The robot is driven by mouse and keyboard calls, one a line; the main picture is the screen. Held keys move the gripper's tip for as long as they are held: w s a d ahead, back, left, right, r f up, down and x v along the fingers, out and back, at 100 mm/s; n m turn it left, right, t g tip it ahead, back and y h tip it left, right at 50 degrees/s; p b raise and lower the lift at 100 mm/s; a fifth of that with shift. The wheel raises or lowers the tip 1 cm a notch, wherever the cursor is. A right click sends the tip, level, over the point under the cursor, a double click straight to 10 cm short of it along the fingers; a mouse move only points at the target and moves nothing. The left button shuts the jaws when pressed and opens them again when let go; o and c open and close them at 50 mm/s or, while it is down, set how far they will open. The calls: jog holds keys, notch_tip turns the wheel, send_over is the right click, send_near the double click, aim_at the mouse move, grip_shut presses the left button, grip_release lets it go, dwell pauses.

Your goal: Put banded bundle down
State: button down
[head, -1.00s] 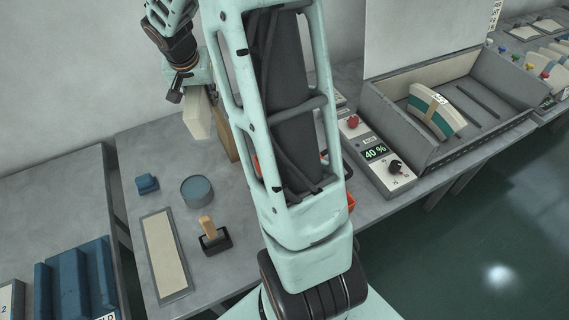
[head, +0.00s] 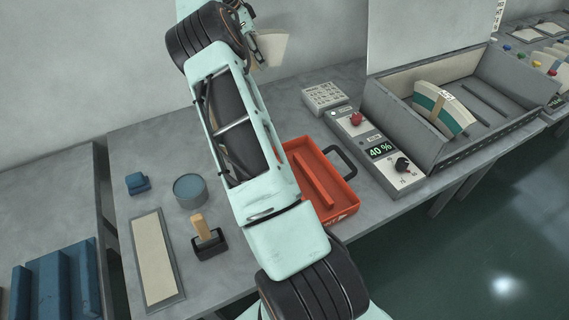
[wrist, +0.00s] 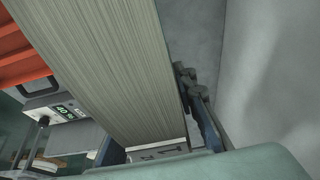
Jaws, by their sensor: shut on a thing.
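My gripper (head: 254,42), partly hidden behind my arm in the head view, is shut on a cream bundle (head: 271,48), held up in front of the back wall. In the wrist view the bundle (wrist: 115,65) is a thick stack of sheet edges between my fingers (wrist: 155,140), with a white printed label at its near end. Its band cannot be made out. A red-orange tray with a dark handle (head: 345,202) lies on the table, partly hidden by my arm. Another bundle, cream and teal with a tan band (head: 452,111), leans in the grey bin (head: 408,119).
A control box reading 40 % (head: 381,152) stands between tray and bin, with a keypad block (head: 325,97) behind. On the left are a blue block (head: 137,183), a round tin (head: 190,191), a wooden-handled stamp (head: 205,235) and a cream pad (head: 155,262). Bare table lies between.

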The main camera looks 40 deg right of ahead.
jog(key=shift+w+a+r, duration=0.1)
jog(key=shift+w+r, duration=0.05)
jog(key=shift+w, duration=0.15)
jog(key=shift+a, duration=0.1)
jog(key=shift+m, duration=0.3)
notch_tip(320, 180, down, 18)
jog(key=shift+r+b, duration=0.1)
jog(key=shift+b, duration=0.5)
jog(key=c, duration=2)
grip_release()
jog(key=shift+f, duration=0.25)
jog(key=o, duration=0.4)
jog(key=shift+r, duration=0.1)
jog(key=v, duration=1.2)
jog(key=shift+r, duration=0.1)
